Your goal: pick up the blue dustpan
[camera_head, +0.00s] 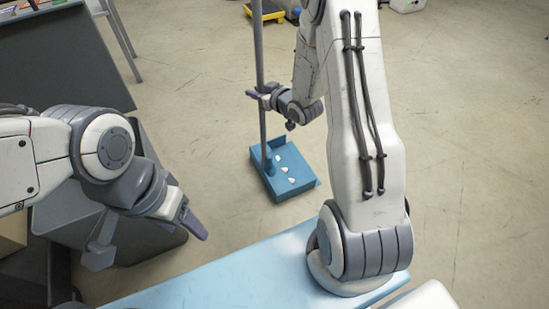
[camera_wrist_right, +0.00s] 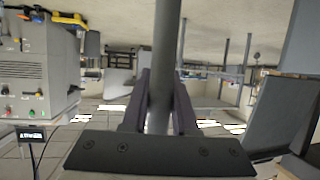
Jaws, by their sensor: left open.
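The blue dustpan (camera_head: 285,178) has a shallow tray with several small white scraps in it and a tall grey upright handle (camera_head: 260,60). It appears to be at floor level beyond the light blue surface; I cannot tell whether it touches the floor. My right gripper (camera_head: 264,95) is at the handle, partway up. In the right wrist view the handle (camera_wrist_right: 166,45) runs between the two fingers, which lie close on both sides of it, so it looks shut on the handle. My left gripper (camera_head: 148,240) is open and empty at the left, well away from the dustpan.
A light blue surface (camera_head: 215,278) lies in front, below my arms. A dark panel-like unit (camera_head: 60,65) stands at the left. A yellow item (camera_head: 264,14) is on the floor at the back. The floor right of the dustpan is clear.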

